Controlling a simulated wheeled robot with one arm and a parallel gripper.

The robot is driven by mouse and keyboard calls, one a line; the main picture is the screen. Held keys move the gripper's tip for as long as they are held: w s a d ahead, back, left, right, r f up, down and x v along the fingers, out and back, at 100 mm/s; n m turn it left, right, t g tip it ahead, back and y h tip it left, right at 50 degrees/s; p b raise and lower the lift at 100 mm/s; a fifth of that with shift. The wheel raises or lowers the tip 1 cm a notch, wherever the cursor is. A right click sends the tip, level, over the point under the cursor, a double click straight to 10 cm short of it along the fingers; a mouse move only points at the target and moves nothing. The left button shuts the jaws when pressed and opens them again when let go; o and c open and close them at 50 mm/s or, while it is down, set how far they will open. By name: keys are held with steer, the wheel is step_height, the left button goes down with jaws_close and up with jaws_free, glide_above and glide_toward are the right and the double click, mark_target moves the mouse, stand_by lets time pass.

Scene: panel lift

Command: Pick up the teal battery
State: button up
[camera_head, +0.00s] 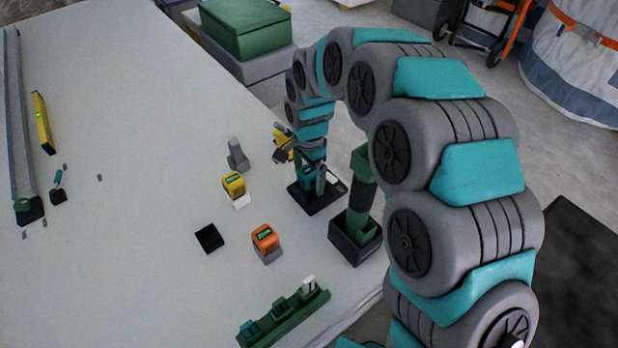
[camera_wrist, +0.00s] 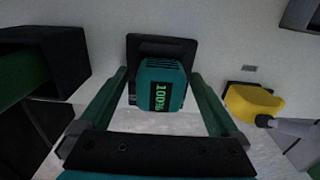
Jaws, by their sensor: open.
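The teal battery (camera_wrist: 160,84) stands in the middle of the wrist view, with a green "100%" on its dark display. It sits at a black holder (camera_wrist: 160,46), whose far part shows beyond it. My gripper (camera_wrist: 160,76) is open, with one green finger on each side of the battery. Gaps show between the fingers and the battery, and I cannot tell whether either finger touches it. In the head view my gripper (camera_head: 313,178) is low over the black holder (camera_head: 328,203) and mostly hides the battery.
A black box with a green post (camera_head: 355,240) stands close right of the gripper. A yellow tool (camera_wrist: 254,103) is close on the other side. A yellow battery (camera_head: 234,185), an orange battery (camera_head: 265,238) and a green rack (camera_head: 288,321) stand nearby.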

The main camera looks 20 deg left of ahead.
steer(key=shift+r, duration=0.1)
jaws_close()
stand_by(0.7)
